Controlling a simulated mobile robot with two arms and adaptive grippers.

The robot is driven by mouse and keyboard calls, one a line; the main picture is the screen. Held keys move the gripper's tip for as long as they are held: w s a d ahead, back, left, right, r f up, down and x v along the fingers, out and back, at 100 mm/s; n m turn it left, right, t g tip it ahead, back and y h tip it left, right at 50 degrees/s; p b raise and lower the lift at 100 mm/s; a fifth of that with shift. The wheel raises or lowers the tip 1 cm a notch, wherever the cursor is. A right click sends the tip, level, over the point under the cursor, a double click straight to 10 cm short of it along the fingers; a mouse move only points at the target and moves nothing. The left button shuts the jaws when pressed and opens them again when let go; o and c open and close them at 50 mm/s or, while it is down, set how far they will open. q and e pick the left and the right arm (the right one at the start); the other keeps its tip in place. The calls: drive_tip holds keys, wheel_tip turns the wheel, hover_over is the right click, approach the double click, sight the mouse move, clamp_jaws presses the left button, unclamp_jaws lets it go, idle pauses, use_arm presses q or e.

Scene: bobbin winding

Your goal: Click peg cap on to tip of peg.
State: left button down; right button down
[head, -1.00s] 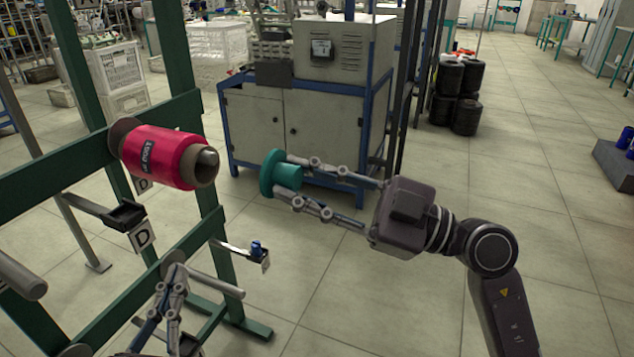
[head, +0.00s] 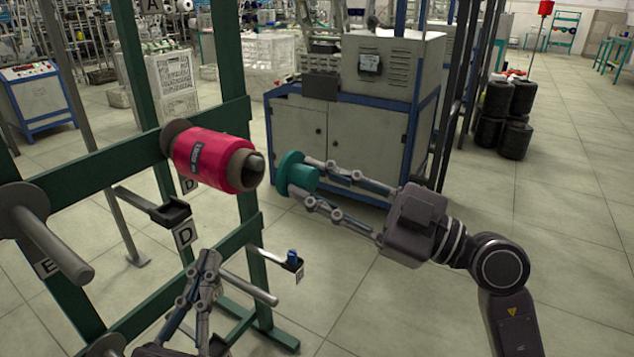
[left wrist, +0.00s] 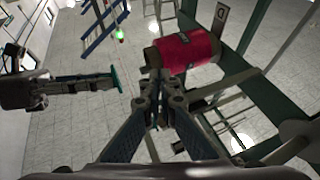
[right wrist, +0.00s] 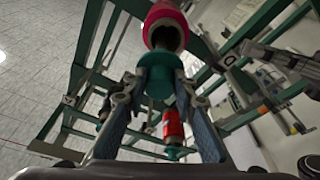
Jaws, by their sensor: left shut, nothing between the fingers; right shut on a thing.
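The teal peg cap (head: 297,176) is held by my right gripper (head: 304,180), which is shut on it. The cap's wide flange faces left, toward the grey peg tip (head: 254,166). The tip sticks out of a red bobbin (head: 208,160) on the green rack. A small gap shows between cap and tip in the head view. In the right wrist view the cap (right wrist: 158,78) sits just below the bobbin (right wrist: 167,18) and partly overlaps its end. My left gripper (head: 208,262) is shut and empty, below the bobbin; its fingertips also show in the left wrist view (left wrist: 160,78).
The green rack (head: 145,80) stands at left with bare grey pegs, such as one at far left (head: 55,245). A black holder (head: 172,211) and a blue item (head: 292,257) sit on rack arms below the bobbin.

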sight(289, 176)
drive_tip(key=shift+a, duration=0.1)
drive_tip(key=shift+w+a+p, duration=0.35)
drive_tip(key=shift+p, duration=0.2)
drive_tip(key=shift+w+a+p, duration=0.15)
drive_tip(key=shift+a+p, duration=0.1)
drive_tip(key=shift+p, duration=0.05)
drive_tip(key=shift+w+a+p, duration=0.2)
drive_tip(key=shift+a+p, duration=0.1)
drive_tip(key=shift+p, duration=0.05)
drive_tip(key=shift+w+a+p, duration=0.3)
drive_tip(key=shift+a+p, duration=0.1)
drive_tip(key=shift+p, duration=0.05)
drive_tip(key=shift+w+a, duration=0.1)
drive_tip(key=shift+a, duration=0.05)
use_arm(q)
drive_tip(key=shift+s+a+f+n+g+y, duration=0.1)
drive_tip(key=shift+s+a+f+g+y, duration=0.35)
drive_tip(key=shift+f+g, duration=2)
drive_tip(key=shift+s+a+f+n+g+y, duration=0.1)
drive_tip(key=shift+a+f+g+y, duration=0.6)
drive_tip(key=shift+f, duration=3.3)
drive_tip(key=shift+s+a+f+n+g+y, duration=0.1)
drive_tip(key=shift+s+a+f+g+y, duration=0.4)
drive_tip(key=shift+f+g, duration=2)
use_arm(e)
drive_tip(key=shift+a, duration=0.1)
